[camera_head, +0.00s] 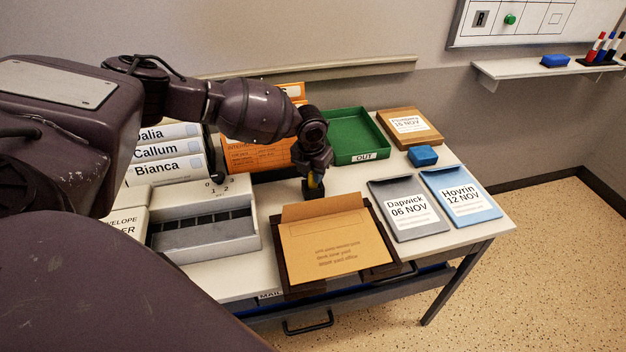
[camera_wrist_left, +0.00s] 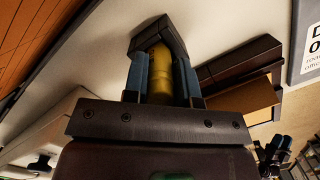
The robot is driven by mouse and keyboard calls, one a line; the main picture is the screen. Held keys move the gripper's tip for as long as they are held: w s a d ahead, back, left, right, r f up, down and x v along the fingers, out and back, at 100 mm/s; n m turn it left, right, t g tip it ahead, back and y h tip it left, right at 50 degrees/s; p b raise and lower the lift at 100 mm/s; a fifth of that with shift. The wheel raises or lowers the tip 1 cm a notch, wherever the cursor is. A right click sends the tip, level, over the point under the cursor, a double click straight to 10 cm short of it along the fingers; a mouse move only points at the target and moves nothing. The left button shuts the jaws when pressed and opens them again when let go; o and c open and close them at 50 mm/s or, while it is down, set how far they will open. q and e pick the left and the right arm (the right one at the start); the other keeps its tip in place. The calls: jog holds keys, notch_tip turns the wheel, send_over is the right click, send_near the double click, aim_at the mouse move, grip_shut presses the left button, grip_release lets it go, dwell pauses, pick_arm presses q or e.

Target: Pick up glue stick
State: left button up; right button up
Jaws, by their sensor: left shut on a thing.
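The glue stick (camera_wrist_left: 160,75) is a yellow cylinder between the two fingers of my left gripper (camera_wrist_left: 162,78) in the left wrist view. The fingers are shut on it. I cannot tell whether the glue stick touches the table.
A brown envelope (camera_head: 335,240) lies on a dark tray (camera_head: 388,262) in front. A green OUT tray (camera_head: 357,134), blue block (camera_head: 423,155), grey folder (camera_head: 409,207) and blue folder (camera_head: 459,196) are to the right. A grey sorter box (camera_head: 205,240) and orange folder (camera_head: 258,155) stand left.

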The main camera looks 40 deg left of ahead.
pick_arm(q)
jog(key=shift+r, duration=0.1)
notch_tip(320, 180, up, 20)
jog(key=p, duration=0.2)
pick_arm(e)
jog(key=shift+s+d+r, duration=0.15)
jog(key=shift+s+r, duration=0.35)
jog(key=shift+w+r, duration=0.1)
jog(key=shift+w, duration=0.05)
